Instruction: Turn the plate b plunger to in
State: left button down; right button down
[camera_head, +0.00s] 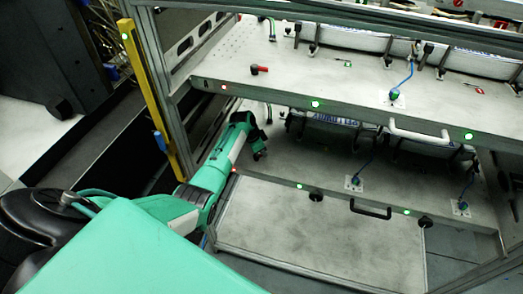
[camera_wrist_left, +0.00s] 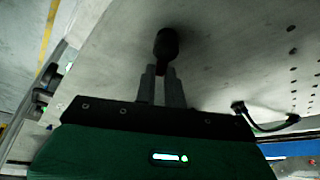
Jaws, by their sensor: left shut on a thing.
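The lower plate (camera_head: 310,160), likely plate b, sits in the metal rack below the upper plate. My left gripper (camera_head: 259,150) reaches in from the left over its left end. In the left wrist view, its two fingers (camera_wrist_left: 162,88) are shut on a black knob, the plunger (camera_wrist_left: 166,45), which stands out beyond the fingertips. In the head view the plunger is largely hidden by the gripper and cannot be made out clearly. Whether it is turned in or out cannot be told. My right gripper is not in view.
The upper plate (camera_head: 330,80) overhangs the lower one and carries a red-and-black plunger (camera_head: 258,69) and a white handle (camera_head: 418,134). Below is a pale panel (camera_head: 310,230) with a black handle (camera_head: 370,209). A yellow post (camera_head: 150,95) stands left of the arm.

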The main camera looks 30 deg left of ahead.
pick_arm(q)
jog(key=m, duration=0.1)
jog(key=m+g+b, duration=0.1)
jog(key=m, duration=0.1)
jog(key=m+h+b, duration=0.1)
jog(key=shift+s+d+f, duration=0.15)
jog(key=shift+s+d, duration=0.15)
jog(key=shift+s, duration=0.05)
jog(key=shift+s+d+m+g+b, duration=0.15)
jog(key=shift+m+g+b, duration=0.2)
jog(key=shift+m+b, duration=0.35)
jog(key=shift+s+a+m+g+b, duration=0.15)
jog(key=shift+m+g+b, duration=0.25)
jog(key=shift+m, duration=0.5)
jog(key=shift+d, duration=0.15)
jog(key=c, duration=1.5)
grip_release()
jog(key=shift+h, duration=0.3)
jog(key=shift+r, duration=0.2)
